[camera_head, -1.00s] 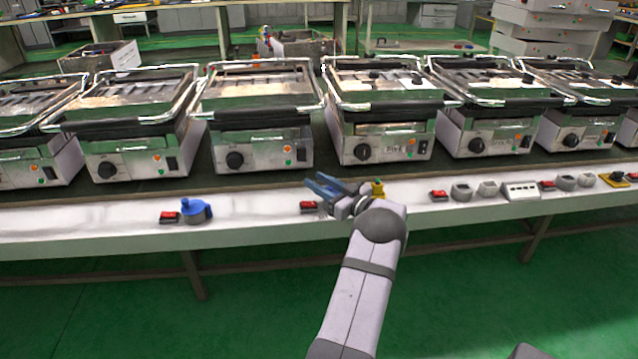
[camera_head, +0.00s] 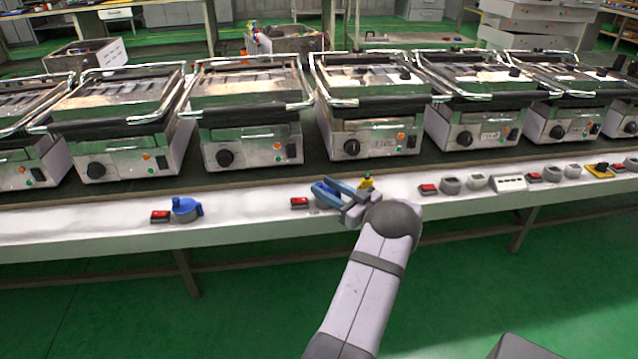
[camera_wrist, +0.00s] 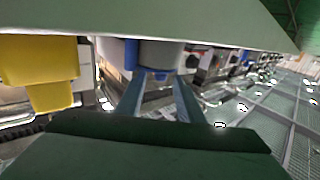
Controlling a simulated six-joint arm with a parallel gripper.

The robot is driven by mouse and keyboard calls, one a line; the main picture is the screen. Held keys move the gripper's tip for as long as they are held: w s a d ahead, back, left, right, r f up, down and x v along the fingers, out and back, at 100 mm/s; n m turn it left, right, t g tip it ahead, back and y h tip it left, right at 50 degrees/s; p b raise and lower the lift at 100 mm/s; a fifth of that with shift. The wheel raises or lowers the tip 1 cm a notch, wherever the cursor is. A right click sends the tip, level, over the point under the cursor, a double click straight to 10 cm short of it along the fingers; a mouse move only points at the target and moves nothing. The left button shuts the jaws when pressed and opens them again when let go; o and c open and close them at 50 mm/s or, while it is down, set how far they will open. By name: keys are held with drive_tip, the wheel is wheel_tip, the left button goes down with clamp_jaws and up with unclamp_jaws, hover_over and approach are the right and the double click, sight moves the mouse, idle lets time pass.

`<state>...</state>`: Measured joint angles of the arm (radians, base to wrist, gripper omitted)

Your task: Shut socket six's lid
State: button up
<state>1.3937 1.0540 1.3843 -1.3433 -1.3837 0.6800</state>
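My gripper (camera_head: 328,188) has two blue fingers and hangs over the front of the white counter. In the wrist view the fingers (camera_wrist: 160,78) are apart with nothing between them. A grey round socket with a blue part (camera_wrist: 153,54) is just beyond the fingertips; I cannot tell whether they touch. In the head view my gripper mostly hides what is below it. A blue socket (camera_head: 185,207) sits farther left on the counter. No socket numbers can be read, so I cannot tell which is six or how its lid stands.
Red switches (camera_head: 160,216) (camera_head: 300,202) lie along the white counter (camera_head: 245,207). A yellow part (camera_head: 367,183) is beside my gripper and looms left in the wrist view (camera_wrist: 45,65). Grey sockets (camera_head: 451,186) continue right. A row of grills (camera_head: 250,110) stands behind.

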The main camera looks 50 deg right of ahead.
drive_tip(key=shift+s+a, duration=0.1)
drive_tip(key=shift+s, duration=0.1)
drive_tip(key=shift+s, duration=0.1)
clamp_jaws()
drive_tip(key=shift+s+d+r+m, duration=0.15)
drive_tip(key=shift+s+d+m, duration=0.15)
drive_tip(key=shift+s+m, duration=0.25)
drive_tip(key=s+d+m+h, duration=0.1)
drive_tip(key=s+d+m, duration=0.2)
drive_tip(key=s+m, duration=0.7)
drive_tip(key=shift+s+d+r+m+g, duration=0.15)
drive_tip(key=shift+s+r+m+g, duration=0.2)
drive_tip(key=shift+m, duration=2.7)
